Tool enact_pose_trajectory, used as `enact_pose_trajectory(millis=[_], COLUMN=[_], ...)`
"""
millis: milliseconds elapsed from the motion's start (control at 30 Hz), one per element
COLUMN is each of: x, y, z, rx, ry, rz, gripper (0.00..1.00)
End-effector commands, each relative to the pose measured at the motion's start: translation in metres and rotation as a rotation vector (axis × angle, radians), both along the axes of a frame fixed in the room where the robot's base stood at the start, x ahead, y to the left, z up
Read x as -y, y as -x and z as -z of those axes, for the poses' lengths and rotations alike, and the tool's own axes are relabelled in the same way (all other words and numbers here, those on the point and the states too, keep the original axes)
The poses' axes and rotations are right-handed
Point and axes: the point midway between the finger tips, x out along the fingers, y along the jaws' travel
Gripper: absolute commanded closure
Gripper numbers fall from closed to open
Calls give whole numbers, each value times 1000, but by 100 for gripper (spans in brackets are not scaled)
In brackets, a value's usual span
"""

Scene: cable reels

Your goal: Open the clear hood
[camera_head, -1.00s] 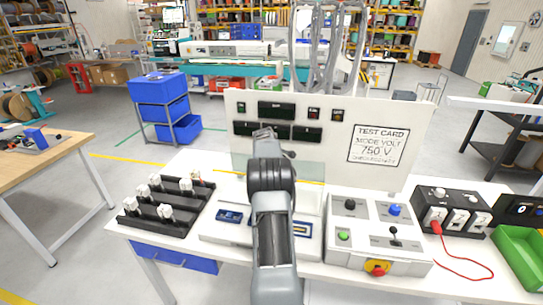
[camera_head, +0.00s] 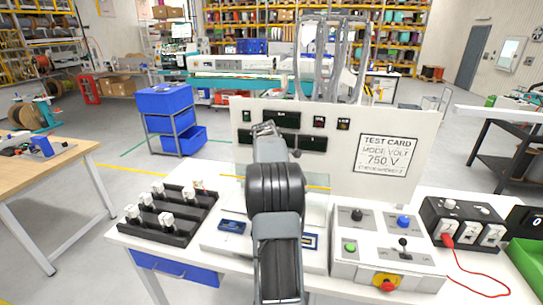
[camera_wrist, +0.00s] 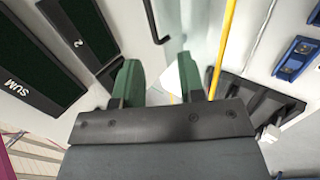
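The clear hood (camera_head: 317,205) sits low on the white bench in front of the upright test panel, over the pale fixture. A yellow strip (camera_head: 318,187) runs along it. In the wrist view the yellow strip (camera_wrist: 228,45) passes to the right of my fingers, beside the clear pane (camera_wrist: 203,30). My gripper (camera_head: 264,128) is in front of the panel, above the hood. In the wrist view its two green fingers (camera_wrist: 158,80) stand apart. A pale piece shows near the right finger; I cannot tell what it is. My arm hides the middle of the hood.
The upright panel (camera_head: 420,130) carries dark displays and a test card. A black rack (camera_head: 187,218) with white-topped pieces stands left. A control box (camera_head: 385,245) with buttons and a red knob stands right, beside a black socket box (camera_head: 463,222) with a red cable.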

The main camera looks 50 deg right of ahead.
Motion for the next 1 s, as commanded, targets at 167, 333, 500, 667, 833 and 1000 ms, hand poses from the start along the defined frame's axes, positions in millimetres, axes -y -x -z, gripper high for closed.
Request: enact_pose_trajectory(millis=[167,333,500,667,833,1000], x=[-15,-22,-25,-25,-24,-24], y=[7,11,13,13,13,13], z=[-20,-30,-34,-34,-34,-34], rx=[2,1,1,1,1,1], ry=[1,1,0,0,0,0], rz=[-1,-1,-1,-1,-1,-1], gripper=[63,63,63,63,63,63])
